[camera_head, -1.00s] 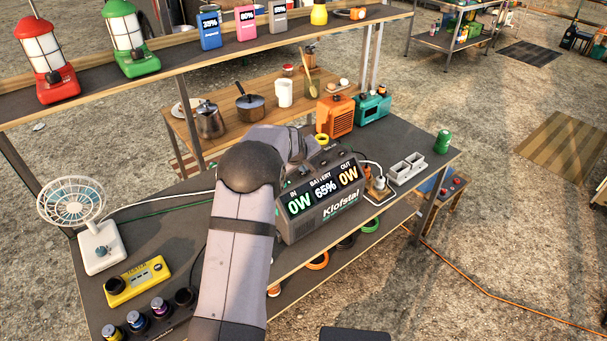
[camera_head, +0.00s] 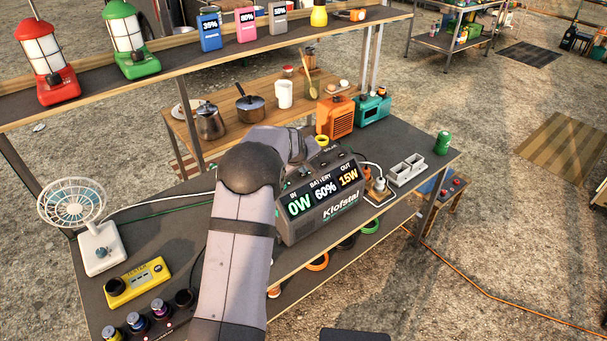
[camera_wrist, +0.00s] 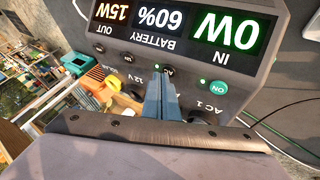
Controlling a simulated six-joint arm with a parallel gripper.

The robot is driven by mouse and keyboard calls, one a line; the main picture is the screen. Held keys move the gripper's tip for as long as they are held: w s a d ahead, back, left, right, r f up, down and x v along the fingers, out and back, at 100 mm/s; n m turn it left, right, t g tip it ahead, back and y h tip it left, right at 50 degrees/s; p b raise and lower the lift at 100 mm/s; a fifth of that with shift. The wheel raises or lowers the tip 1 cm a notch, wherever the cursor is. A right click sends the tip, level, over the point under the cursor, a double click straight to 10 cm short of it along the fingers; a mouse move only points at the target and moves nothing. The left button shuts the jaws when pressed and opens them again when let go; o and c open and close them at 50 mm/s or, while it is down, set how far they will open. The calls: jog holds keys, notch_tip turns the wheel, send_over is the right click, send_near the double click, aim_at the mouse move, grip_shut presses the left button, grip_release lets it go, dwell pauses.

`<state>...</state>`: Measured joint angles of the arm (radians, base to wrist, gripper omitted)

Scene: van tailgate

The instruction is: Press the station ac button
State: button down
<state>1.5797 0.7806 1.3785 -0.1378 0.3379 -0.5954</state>
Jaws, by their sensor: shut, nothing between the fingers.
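The grey Klofstal power station (camera_head: 340,222) stands on the table in the head view; its display reads IN 0W, BATTERY 60%, OUT 15W. In the wrist view the station (camera_wrist: 262,62) appears upside down. My gripper (camera_wrist: 162,82) has its blue fingers shut and empty, with the tips at the panel by the small dark AC button (camera_wrist: 168,71). The tips partly cover the button, and I cannot tell whether they touch it. A small green light glows beside the AC label. In the head view the gripper is hidden behind my arm and the station.
A green ON button (camera_wrist: 218,88) and the AC 1 socket (camera_wrist: 205,117) are close to the fingers. A white fan (camera_head: 98,247) stands left.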

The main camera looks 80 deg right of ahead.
aim_at(303, 177)
jog(key=shift+r, duration=0.4)
notch_tip(303, 177, up, 6)
jog(key=p, duration=0.4)
jog(key=shift+p, duration=0.3)
dwell(0.5)
